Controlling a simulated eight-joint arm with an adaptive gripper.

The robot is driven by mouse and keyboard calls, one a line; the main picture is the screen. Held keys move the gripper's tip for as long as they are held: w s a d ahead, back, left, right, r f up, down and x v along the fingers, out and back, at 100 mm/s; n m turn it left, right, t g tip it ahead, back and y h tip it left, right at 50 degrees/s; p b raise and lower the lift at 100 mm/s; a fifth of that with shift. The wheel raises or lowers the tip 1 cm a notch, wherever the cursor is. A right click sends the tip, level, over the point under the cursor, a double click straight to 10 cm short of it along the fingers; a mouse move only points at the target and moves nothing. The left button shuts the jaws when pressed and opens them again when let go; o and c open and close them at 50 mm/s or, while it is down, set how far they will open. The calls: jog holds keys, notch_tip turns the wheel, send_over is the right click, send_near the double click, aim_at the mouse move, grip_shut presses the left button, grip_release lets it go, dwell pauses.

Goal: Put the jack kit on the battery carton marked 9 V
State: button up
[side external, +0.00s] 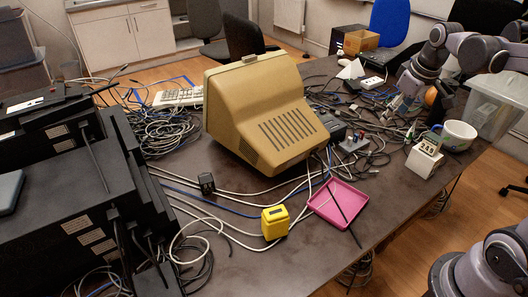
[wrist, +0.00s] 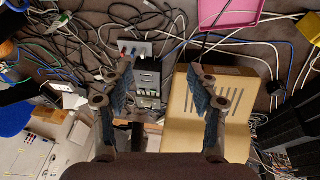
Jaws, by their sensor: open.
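A small yellow case (side external: 275,222), which I take to be the jack kit, stands near the table's front edge, left of a pink tray. In the wrist view the yellow case (wrist: 311,30) is at the right edge, partly cut off. A white carton (side external: 421,163) with dark markings on top stands at the right of the table, beside a mug; it may be the battery carton, but the markings are too small to read. My gripper (side external: 398,106) is above the cables at the back right, away from both. In the wrist view its fingers (wrist: 160,98) are spread and empty.
A beige monitor (side external: 262,112) fills the table's middle. The pink tray (side external: 322,210) holds a dark stick. The white mug (side external: 458,135) is next to the carton. Loose cables (side external: 160,130) and black equipment (side external: 85,205) crowd the left. The front right tabletop is mostly clear.

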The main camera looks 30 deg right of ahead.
jog(key=s+a+f+t, duration=0.1)
jog(key=s+a+t, duration=0.1)
jog(key=a, duration=0.6)
jog(key=s+a+f+t+y, duration=0.1)
jog(key=s+a, duration=0.3)
jog(key=a, duration=0.5)
jog(key=shift+f+t+y, duration=0.3)
jog(key=shift+f+t, duration=0.2)
jog(key=shift+f, duration=0.25)
